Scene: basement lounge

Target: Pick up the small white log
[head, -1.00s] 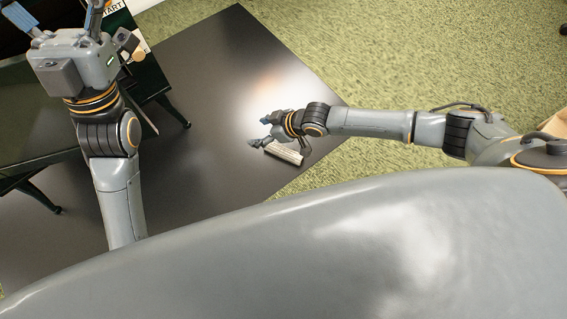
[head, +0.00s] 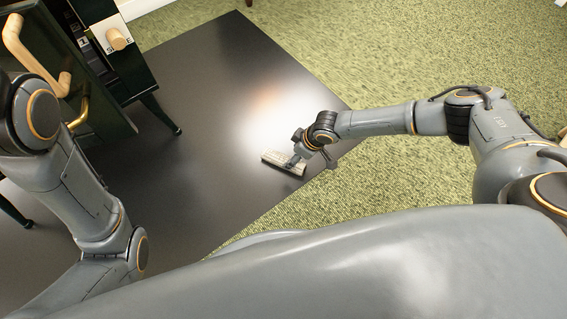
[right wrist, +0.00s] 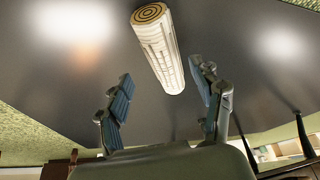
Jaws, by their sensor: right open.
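The small white log (head: 284,163) lies on its side on the dark mat, near the mat's right edge. In the right wrist view the log (right wrist: 158,50) shows pale ribbed bark and a ringed end. My right gripper (head: 295,158) is at the log in the head view, covering part of its right end. In the right wrist view my right gripper (right wrist: 162,75) is open, with one blue-padded finger on either side of the log's lower end. I see no contact. My left arm enters at the left, but its gripper is out of view.
A dark green cabinet (head: 110,75) with wooden knobs and a brass handle stands on legs at the upper left. The dark mat (head: 210,80) is clear around the log. Green carpet (head: 400,60) lies beyond the mat.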

